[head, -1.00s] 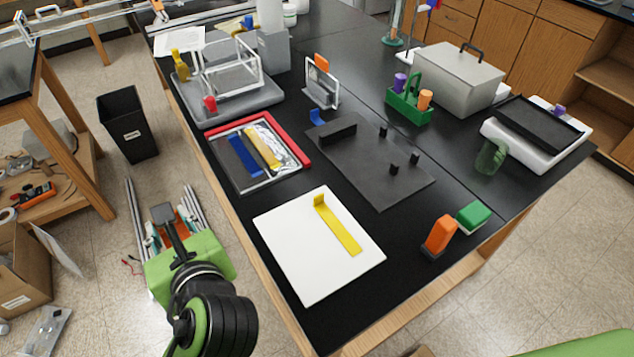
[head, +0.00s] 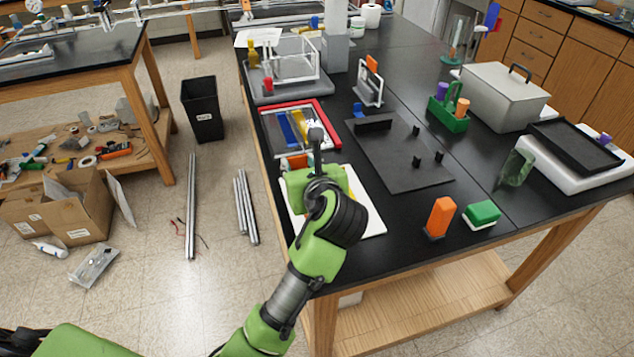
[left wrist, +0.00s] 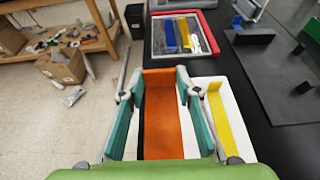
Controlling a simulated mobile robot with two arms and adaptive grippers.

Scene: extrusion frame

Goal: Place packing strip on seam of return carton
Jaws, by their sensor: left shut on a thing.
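My left gripper (head: 303,170) is over the left part of a white board (head: 372,222) on the black table; my arm hides much of the board. In the left wrist view the left gripper (left wrist: 158,82) is shut on an orange L-shaped strip (left wrist: 166,112), held between its teal pads. A yellow L-shaped strip (left wrist: 221,118) lies on the white board, right of the gripper. Whether the orange piece touches the board is unclear. An open brown carton (head: 70,205) stands on the floor at left. No label names the packing strip or its seam. My right gripper is out of view.
A red-edged tray (head: 328,115) with blue and yellow strips lies behind the board. A dark plate with pegs (head: 398,165) is to the right. An orange block (head: 440,218) and a green block (head: 482,213) stand near the front edge.

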